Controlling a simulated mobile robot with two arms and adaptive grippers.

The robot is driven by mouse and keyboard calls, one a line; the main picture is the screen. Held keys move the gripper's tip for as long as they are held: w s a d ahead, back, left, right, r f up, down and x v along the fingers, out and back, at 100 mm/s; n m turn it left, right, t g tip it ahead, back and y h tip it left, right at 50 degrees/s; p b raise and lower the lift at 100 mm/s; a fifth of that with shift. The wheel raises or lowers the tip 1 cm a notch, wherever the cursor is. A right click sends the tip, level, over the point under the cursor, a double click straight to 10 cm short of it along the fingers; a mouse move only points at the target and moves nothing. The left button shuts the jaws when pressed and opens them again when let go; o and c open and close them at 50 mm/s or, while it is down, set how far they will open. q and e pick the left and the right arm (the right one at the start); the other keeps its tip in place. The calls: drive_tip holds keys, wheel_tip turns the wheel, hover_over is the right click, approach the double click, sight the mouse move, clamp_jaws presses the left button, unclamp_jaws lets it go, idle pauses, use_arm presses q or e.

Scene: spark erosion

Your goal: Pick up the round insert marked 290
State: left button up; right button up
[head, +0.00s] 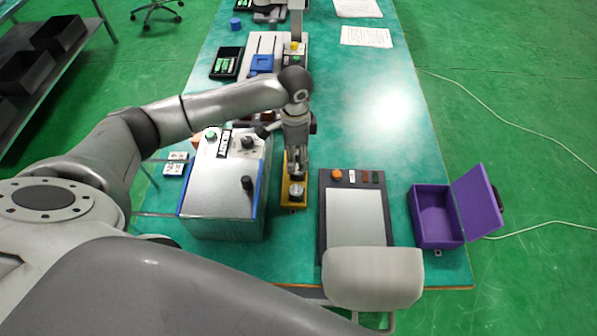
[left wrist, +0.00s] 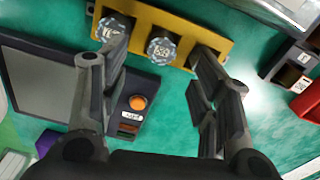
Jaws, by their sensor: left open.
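A yellow holder (head: 291,203) lies on the green table, between the grey machine box and a flat dark panel. A round metallic insert (head: 297,191) shows at its near part in the head view. In the left wrist view the yellow holder (left wrist: 183,27) carries two visible round inserts, a left one (left wrist: 112,27) and a middle one (left wrist: 161,48). Their markings are too small to read surely. My left gripper (head: 296,175) is over the holder. In the left wrist view the left gripper (left wrist: 160,62) is open, its fingers either side of the middle insert, with nothing held.
The grey machine box (head: 222,182) with knobs stands close left of the holder. The panel (head: 355,215) with an orange button lies to the right. An open purple box (head: 435,217) stands at the right edge. The table's right middle is clear.

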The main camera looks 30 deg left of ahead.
sight(297, 169)
use_arm(q)
drive_tip(key=shift+s+f, duration=0.1)
drive_tip(key=shift+f, duration=0.8)
drive_tip(key=f, duration=0.1)
drive_tip(key=f+p, duration=0.1)
drive_tip(key=f, duration=0.2)
drive_tip(key=shift+w+d+f, duration=0.1)
drive_tip(key=shift+w+f, duration=0.25)
drive_tip(key=shift+f, duration=0.4)
drive_tip(key=shift+c, duration=0.2)
clamp_jaws()
